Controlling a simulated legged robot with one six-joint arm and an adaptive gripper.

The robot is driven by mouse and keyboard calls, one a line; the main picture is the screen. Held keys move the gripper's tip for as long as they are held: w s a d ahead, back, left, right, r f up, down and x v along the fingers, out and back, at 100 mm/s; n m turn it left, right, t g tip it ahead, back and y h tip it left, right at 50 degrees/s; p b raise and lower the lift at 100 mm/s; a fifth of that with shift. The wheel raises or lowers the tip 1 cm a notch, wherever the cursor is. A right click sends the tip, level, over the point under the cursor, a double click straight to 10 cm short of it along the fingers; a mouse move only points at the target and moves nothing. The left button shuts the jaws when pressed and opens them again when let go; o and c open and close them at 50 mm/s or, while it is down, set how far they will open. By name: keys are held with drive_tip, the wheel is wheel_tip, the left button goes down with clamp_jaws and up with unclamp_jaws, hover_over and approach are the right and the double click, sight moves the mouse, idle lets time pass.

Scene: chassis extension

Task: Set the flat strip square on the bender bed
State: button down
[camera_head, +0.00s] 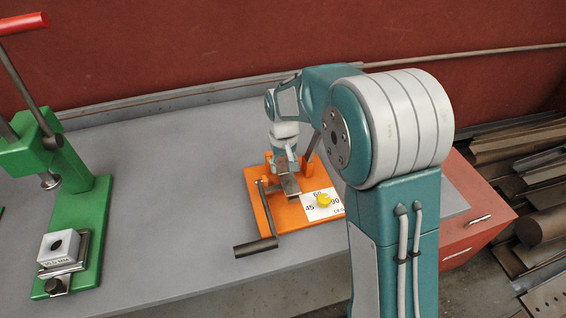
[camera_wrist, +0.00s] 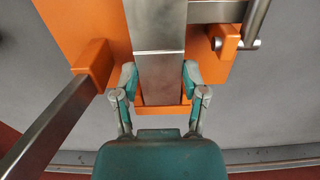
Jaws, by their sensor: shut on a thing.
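My gripper (camera_head: 284,163) is low over the bender's back part. In the wrist view my gripper (camera_wrist: 160,78) has a finger on each side of the flat metal strip (camera_wrist: 160,72) and is shut on it. The strip lies roughly in line with the steel surface ahead of it. I cannot tell whether it touches the bed.
A green press (camera_head: 85,215) with a red-tipped lever stands at the left of the bench. A steel bar (camera_wrist: 50,125) rises close to my gripper's left in the wrist view. Bare bench (camera_head: 165,170) lies between press and bender. Metal stock (camera_head: 530,180) is stacked at the right.

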sight(283, 168)
drive_tip(key=shift+f, duration=0.3)
drive_tip(key=shift+c, duration=0.2)
unclamp_jaws()
wheel_tip(283, 168, up, 12)
idle(0.3)
idle(0.4)
